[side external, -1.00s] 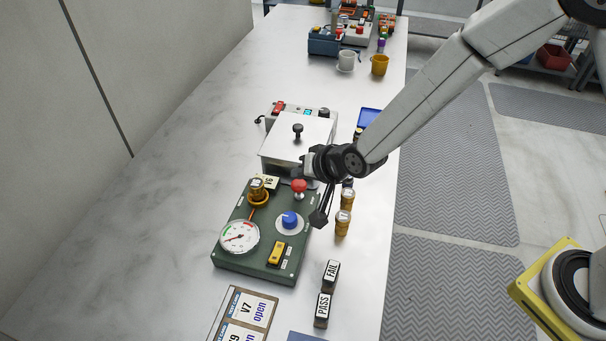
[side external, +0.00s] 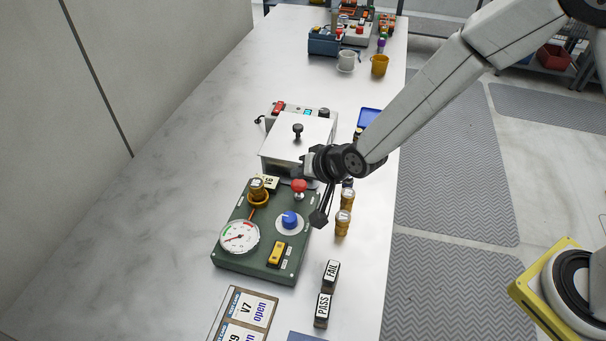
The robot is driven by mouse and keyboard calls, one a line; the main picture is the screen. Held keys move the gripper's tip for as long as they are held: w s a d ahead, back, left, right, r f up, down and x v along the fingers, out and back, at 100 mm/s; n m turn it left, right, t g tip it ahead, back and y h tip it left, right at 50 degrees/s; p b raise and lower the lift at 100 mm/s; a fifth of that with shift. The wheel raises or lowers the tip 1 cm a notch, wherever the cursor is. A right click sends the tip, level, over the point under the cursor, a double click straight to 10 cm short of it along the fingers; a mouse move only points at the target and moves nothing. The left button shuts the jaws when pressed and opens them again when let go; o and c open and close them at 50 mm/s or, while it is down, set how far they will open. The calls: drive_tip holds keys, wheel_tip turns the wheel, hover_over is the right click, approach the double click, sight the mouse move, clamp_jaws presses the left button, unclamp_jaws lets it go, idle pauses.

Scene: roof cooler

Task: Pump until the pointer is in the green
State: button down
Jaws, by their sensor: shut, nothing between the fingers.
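A green test panel (side external: 243,267) lies on the white bench. A red-topped pump knob (side external: 299,186) stands at the panel's back right. My gripper (side external: 305,172) is shut and empty, just above or behind the red knob; I cannot tell whether it touches it. A blue dial (side external: 290,220), a yellow switch (side external: 277,253) and a brass fitting (side external: 258,190) are also on the panel.
A white-lidded box (side external: 297,136) with a black knob stands just behind the panel. Brass valves (side external: 343,222) line its right side. FAIL (side external: 331,273) and PASS (side external: 323,309) blocks stand at front right. The bench left of the panel is clear.

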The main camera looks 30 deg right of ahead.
sight(300, 185)
drive_tip(key=shift+s+f, duration=0.1)
drive_tip(key=shift+f, duration=1.7)
idle(2.3)
drive_tip(key=shift+r, duration=1.75)
drive_tip(key=shift+r, duration=2.55)
drive_tip(key=s+d+n+g+h, duration=0.1)
drive_tip(key=s+d+n+g, duration=0.1)
drive_tip(key=s+d, duration=0.6)
drive_tip(key=s+d+n+g+h, duration=0.2)
drive_tip(key=s+d+g, duration=0.2)
drive_tip(key=s+d, duration=0.4)
drive_tip(key=d, duration=0.6)
drive_tip(key=shift+s+d+n, duration=0.25)
drive_tip(key=shift+s+n, duration=0.15)
